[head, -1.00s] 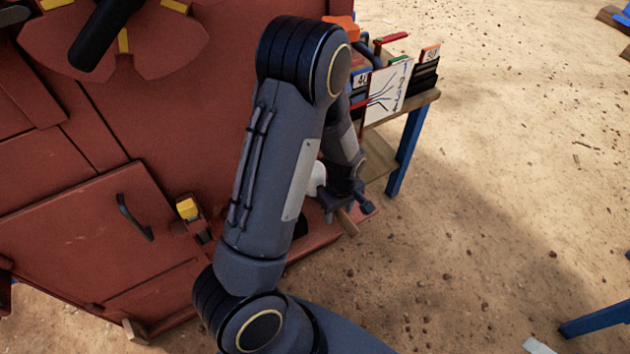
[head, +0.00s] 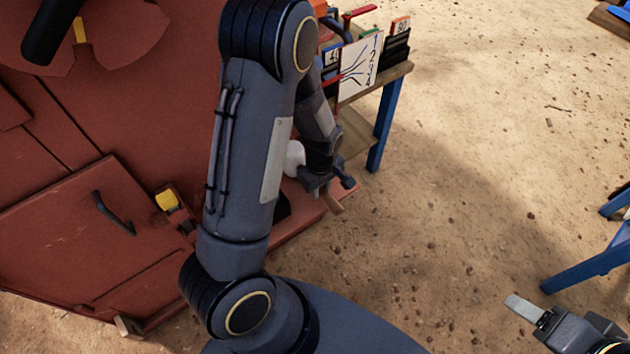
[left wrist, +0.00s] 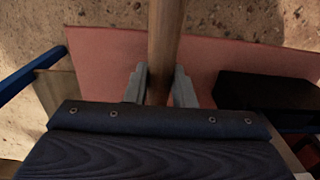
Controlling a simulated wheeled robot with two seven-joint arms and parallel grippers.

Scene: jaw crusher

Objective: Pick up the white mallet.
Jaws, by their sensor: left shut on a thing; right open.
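The white mallet has a white head (head: 294,158), partly hidden behind my left arm, and a wooden handle (head: 335,204) that slants down to the right. My left gripper (head: 322,182) is shut on the handle, beside the red machine's lower edge. In the left wrist view the handle (left wrist: 164,45) runs up between the two grey fingers, and the head is out of sight. My right gripper (head: 548,318) is at the lower right, open and empty, with one grey finger plain to see.
The large red crusher (head: 160,110) fills the left side. A blue-legged wooden bench (head: 387,85) with a white sign (head: 360,68) and tools stands just beyond my left gripper. Another blue leg (head: 588,268) stands near my right gripper. Sandy ground between is open.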

